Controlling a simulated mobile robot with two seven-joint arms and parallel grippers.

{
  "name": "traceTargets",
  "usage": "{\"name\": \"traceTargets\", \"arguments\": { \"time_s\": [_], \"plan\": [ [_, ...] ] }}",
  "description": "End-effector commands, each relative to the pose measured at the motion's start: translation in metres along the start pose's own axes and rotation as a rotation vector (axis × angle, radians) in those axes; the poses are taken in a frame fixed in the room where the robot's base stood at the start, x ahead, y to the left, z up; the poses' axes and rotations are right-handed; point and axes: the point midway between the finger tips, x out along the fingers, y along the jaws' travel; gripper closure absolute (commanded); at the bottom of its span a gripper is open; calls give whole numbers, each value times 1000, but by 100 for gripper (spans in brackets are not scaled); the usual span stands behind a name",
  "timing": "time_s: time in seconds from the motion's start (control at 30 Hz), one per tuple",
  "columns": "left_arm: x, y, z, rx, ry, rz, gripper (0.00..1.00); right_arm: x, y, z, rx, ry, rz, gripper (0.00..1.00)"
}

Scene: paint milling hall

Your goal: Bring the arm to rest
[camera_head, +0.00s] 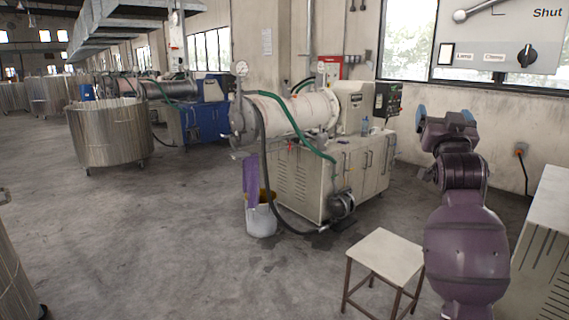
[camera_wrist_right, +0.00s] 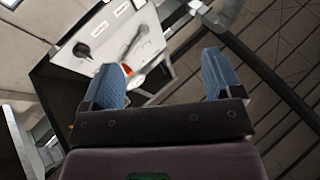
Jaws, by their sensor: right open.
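My right arm, purple, rises at the right of the head view. Its gripper (camera_head: 445,113) has two blue fingertips set apart. In the right wrist view the gripper (camera_wrist_right: 160,78) is open, with nothing held between its blue fingers. A pale control panel (camera_head: 487,72) with a lever, a dark knob and small label plates hangs at the top right of the head view, above the gripper. The panel (camera_wrist_right: 118,32) also shows beyond the fingers in the wrist view.
A beige mill on a cabinet (camera_head: 305,178) stands mid-view with hoses. A white bucket (camera_head: 261,220) is beside it. A small stool (camera_head: 384,254) stands left of my arm. A light cabinet (camera_head: 545,245) is at the right edge. The floor at left centre is clear.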

Motion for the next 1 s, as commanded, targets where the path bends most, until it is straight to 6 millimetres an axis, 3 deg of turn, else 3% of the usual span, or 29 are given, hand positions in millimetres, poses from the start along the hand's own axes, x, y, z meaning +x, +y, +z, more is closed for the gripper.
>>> {"name": "traceTargets", "arguments": {
  "time_s": [0.03,0.1,0.27,0.5,0.77,1.0],
  "plan": [
    [0,0,-1,0,1,0,48,-16,-3,24,-33,-27,-25,15],
    [1,0,-1,0,2,0,48,-36,-8,51,-70,-57,-61,15],
    [2,0,-3,1,5,1,48,-89,-16,111,-132,-134,-138,15],
    [2,0,-4,2,8,2,48,-182,-20,192,-167,-276,-235,15],
    [2,0,-4,2,8,1,48,-299,-13,264,-143,-470,-299,15],
    [2,0,-3,2,5,1,48,-419,4,312,-130,-682,-322,15]
  ]
}}
